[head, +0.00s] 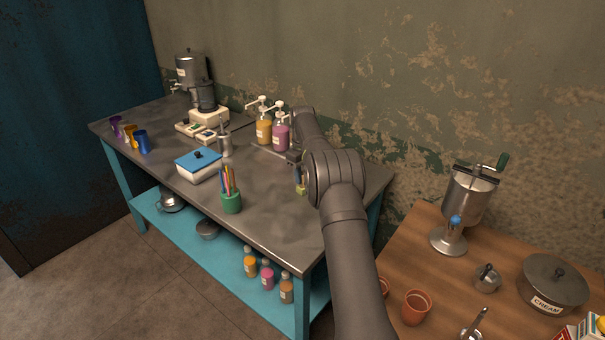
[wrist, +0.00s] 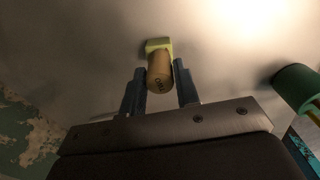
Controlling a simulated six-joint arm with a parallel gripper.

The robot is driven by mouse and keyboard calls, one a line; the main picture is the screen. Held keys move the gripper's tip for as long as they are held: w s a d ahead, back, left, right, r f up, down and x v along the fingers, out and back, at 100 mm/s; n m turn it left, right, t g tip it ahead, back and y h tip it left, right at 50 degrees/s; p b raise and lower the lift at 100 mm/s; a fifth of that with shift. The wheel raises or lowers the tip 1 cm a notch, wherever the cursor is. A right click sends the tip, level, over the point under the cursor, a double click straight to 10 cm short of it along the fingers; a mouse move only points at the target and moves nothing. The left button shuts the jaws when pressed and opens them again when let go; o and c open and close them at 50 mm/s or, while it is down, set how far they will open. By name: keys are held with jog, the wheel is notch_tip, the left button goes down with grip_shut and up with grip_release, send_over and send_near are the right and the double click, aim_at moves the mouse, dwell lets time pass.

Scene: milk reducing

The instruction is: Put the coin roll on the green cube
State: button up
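The coin roll (wrist: 159,74) is a tan cylinder with dark lettering on its end, seen between the two fingers in the wrist view. My gripper (wrist: 160,76) is shut on it, one blue-grey finger along each side. The green cube (wrist: 155,44), pale yellow-green, shows just beyond the far end of the roll. In the head view the cube (head: 301,189) is on the grey table, right below my gripper (head: 299,177). The roll looks over or against the cube; whether it rests on it I cannot tell.
A green cup of pens (head: 231,202) stands left of my gripper, and its side shows in the wrist view (wrist: 297,88). Two pump bottles, orange (head: 264,131) and pink (head: 281,138), stand behind. A blue-lidded box (head: 198,166) is farther left. The table's front right is clear.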

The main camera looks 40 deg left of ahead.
jog(key=o, duration=0.3)
notch_tip(320, 180, up, 12)
jog(key=shift+r, duration=0.2)
dwell(0.4)
notch_tip(320, 180, down, 12)
jog(key=shift+r, duration=1.45)
